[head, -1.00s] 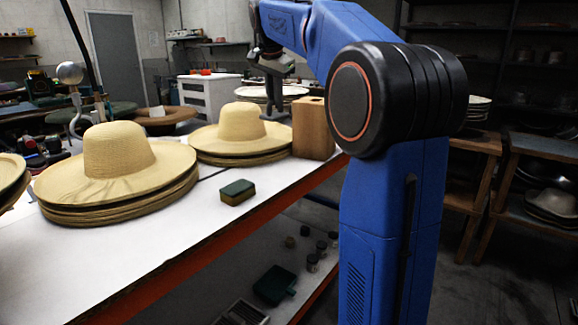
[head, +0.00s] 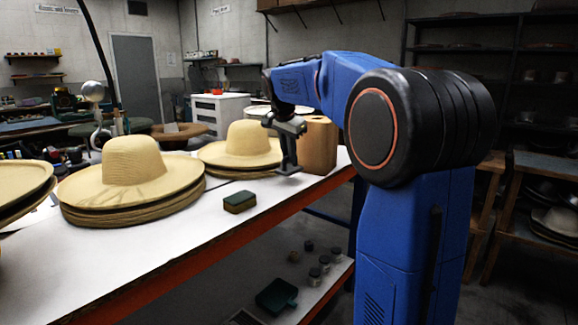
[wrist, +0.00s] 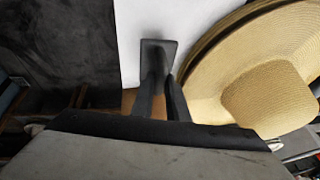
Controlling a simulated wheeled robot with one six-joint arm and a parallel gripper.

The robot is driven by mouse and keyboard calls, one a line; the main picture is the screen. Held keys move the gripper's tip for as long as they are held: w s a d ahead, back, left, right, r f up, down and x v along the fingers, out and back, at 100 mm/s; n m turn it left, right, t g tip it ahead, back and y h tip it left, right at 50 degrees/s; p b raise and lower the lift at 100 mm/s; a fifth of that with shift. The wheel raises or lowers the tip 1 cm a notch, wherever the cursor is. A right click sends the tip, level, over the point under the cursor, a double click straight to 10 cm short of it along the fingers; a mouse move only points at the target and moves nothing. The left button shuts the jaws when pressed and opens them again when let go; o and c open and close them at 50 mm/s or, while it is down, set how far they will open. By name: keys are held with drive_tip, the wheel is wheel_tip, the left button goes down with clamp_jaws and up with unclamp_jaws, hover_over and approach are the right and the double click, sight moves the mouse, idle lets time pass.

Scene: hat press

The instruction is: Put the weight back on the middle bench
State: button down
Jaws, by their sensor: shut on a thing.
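My gripper (head: 287,140) is beside the wooden block, above the right part of the white bench top (head: 160,240). It is shut on a dark weight (head: 289,168), which hangs below the fingers close to the bench surface. I cannot tell whether it touches the bench. In the wrist view the weight (wrist: 158,47) shows as a dark, flat end beyond the fingers (wrist: 162,98), over the white surface near its edge. The fingers hide part of it.
Stacked straw hats (head: 241,150) stand just left of my gripper, with more hats (head: 131,177) farther left. A wooden block (head: 319,145) stands just right. A dark green-topped block (head: 240,202) lies nearer the front. The bench front is mostly clear.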

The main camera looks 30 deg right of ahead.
sight(289, 169)
drive_tip(key=shift+f, duration=1.85)
drive_tip(key=c, duration=1.7)
unclamp_jaws()
drive_tip(key=shift+f, duration=0.15)
drive_tip(key=v, duration=1.2)
drive_tip(key=shift+s, duration=0.1)
